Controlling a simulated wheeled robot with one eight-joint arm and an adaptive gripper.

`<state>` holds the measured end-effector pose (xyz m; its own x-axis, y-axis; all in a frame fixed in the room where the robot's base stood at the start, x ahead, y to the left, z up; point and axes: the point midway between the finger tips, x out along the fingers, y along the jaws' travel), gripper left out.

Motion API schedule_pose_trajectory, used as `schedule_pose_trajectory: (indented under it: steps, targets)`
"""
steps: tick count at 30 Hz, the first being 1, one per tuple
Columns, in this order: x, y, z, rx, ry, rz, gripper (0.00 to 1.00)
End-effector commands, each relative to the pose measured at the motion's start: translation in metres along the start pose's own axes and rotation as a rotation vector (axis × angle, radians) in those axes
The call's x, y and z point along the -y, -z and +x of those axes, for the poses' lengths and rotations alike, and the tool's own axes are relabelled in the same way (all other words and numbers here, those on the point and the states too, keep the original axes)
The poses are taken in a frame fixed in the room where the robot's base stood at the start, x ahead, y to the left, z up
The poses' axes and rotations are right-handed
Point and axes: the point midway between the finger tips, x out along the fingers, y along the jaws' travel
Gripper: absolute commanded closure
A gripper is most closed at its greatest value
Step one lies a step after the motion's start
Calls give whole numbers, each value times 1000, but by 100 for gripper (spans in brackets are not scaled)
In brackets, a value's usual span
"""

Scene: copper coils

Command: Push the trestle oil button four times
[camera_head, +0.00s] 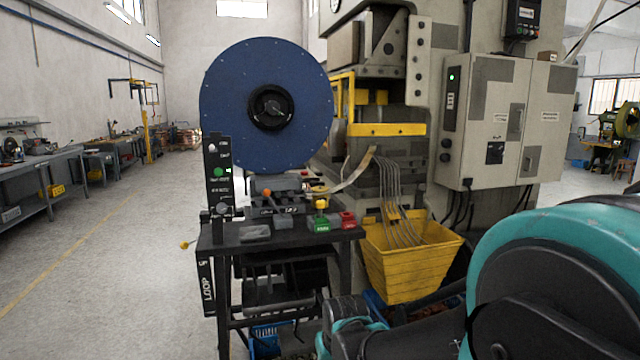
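A black trestle table (300,240) stands in front of a large blue reel (225,100). An upright black control panel (221,158) at its left end carries a white button (212,147), a lit green button (218,172) and a grey knob (222,208). On the table top are a green box (321,224) with a yellow top and a red box (347,220). The small labels are too fine to read, so I cannot tell which control is the oil button. My teal and black arm fills the lower right; my gripper does not show.
A large press (385,130) with a grey control cabinet (500,120) stands behind and right. A yellow bin (410,262) sits right of the trestle, with blue crates low down. The floor left of the trestle is open, up to workbenches (40,170) along the wall.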

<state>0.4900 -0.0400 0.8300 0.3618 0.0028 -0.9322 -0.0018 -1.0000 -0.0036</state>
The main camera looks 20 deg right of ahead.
Motion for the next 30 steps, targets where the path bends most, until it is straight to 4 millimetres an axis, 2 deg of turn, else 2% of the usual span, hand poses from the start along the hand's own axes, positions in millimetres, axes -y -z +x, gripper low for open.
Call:
schedule_pose_trajectory:
  steps: [1, 6, 30]
  targets:
    - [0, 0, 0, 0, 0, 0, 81]
    - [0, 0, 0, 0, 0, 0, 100]
    - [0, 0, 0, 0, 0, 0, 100]
